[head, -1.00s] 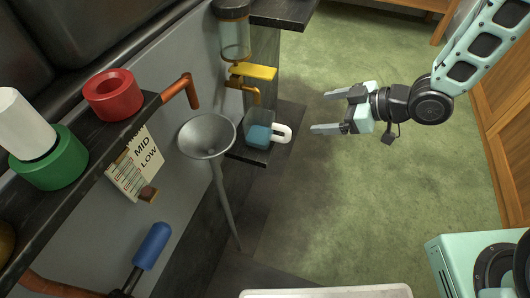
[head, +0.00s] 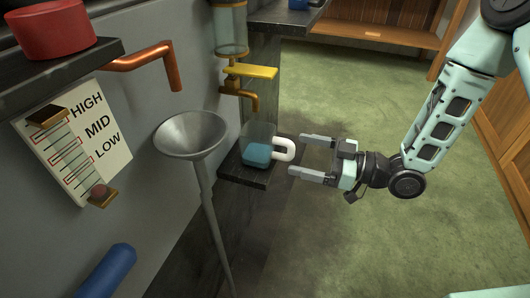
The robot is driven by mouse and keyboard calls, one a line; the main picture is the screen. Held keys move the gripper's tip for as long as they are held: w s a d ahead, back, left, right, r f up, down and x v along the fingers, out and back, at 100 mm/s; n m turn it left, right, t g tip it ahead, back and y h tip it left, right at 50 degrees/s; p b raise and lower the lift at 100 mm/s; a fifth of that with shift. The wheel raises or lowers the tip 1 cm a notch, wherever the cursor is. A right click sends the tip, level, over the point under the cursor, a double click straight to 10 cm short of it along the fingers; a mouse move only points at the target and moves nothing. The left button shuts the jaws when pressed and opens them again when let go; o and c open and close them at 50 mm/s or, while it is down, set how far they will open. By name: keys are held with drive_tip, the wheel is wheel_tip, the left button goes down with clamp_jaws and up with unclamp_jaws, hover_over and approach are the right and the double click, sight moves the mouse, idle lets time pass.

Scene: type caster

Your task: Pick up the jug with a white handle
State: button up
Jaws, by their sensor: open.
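The jug (head: 257,147) is clear with blue liquid in its lower part. It stands upright on a small dark ledge under a copper tap. Its white handle (head: 285,149) points right, toward my gripper. My gripper (head: 297,155) is open and empty, just right of the handle. In the picture, one finger lies above the handle's level and the other below it. I cannot tell whether either finger touches the handle.
The copper tap (head: 252,97) with a yellow lever (head: 250,71) hangs above the jug. A grey funnel (head: 190,135) stands left of it. The dark ledge (head: 247,176) is narrow. Open green floor (head: 380,100) lies right of the ledge.

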sight(273, 148)
drive_tip(key=x, duration=0.2)
drive_tip(key=shift+w+a, duration=0.1)
drive_tip(key=shift+a, duration=0.3)
drive_tip(key=b+x, duration=0.2)
drive_tip(key=x, duration=0.2)
drive_tip(key=shift+a+f+b, duration=0.1)
drive_tip(key=shift+f+b, duration=0.05)
drive_tip(key=shift+b, duration=0.15)
drive_tip(key=shift+w+a, duration=0.1)
drive_tip(key=shift+a, duration=0.4)
drive_tip(key=c, duration=1.3)
drive_tip(key=shift+o, duration=0.2)
